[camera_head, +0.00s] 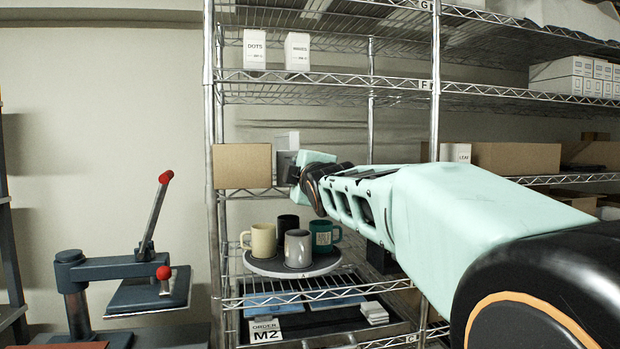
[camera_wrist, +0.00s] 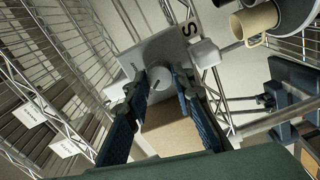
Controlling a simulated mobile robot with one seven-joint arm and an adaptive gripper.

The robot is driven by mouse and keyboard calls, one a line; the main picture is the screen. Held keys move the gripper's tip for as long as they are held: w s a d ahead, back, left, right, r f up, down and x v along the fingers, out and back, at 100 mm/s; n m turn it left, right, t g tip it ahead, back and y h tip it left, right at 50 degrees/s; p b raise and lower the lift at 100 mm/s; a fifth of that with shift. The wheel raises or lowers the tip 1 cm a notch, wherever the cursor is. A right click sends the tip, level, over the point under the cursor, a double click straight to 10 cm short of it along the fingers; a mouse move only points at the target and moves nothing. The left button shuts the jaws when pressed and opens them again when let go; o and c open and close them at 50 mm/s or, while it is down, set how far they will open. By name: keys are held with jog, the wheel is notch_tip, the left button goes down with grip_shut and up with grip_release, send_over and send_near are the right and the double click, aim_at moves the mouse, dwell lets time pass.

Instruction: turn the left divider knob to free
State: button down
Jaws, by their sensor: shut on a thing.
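In the wrist view a light round knob (camera_wrist: 160,78) with a small dark mark sits on a pale divider plate (camera_wrist: 150,51). My gripper (camera_wrist: 166,79) is shut on this knob, one finger on each side. The plate carries a large "S" and small print that I cannot read. In the head view my gripper (camera_head: 303,175) reaches the shelf beside the pale divider (camera_head: 287,141); the arm hides the knob there. I cannot tell the knob's setting.
A cardboard box (camera_head: 242,166) stands just left of my gripper. Below, several mugs stand on a round tray (camera_head: 262,266). Wire shelves and posts (camera_head: 209,120) are close by. A press with red-tipped handles (camera_head: 120,275) stands at left.

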aim_at(295, 136)
dwell(0.4)
jog(key=c, duration=1.7)
grip_release()
jog(key=shift+o, duration=0.2)
jog(key=shift+r, duration=0.1)
jog(key=shift+o, duration=0.2)
jog(key=shift+w+r, duration=0.1)
jog(key=shift+r, duration=2.55)
jog(key=o, duration=0.5)
jog(key=shift+w+r, duration=0.2)
jog(key=shift+r, duration=0.85)
jog(key=shift+s+r, duration=0.25)
jog(key=shift+r, duration=0.35)
jog(key=shift+s+r, duration=0.2)
jog(key=shift+r, duration=0.35)
jog(key=c, duration=0.5)
jog(key=shift+w+r, duration=0.1)
jog(key=shift+w, duration=0.05)
jog(key=shift+c, duration=0.2)
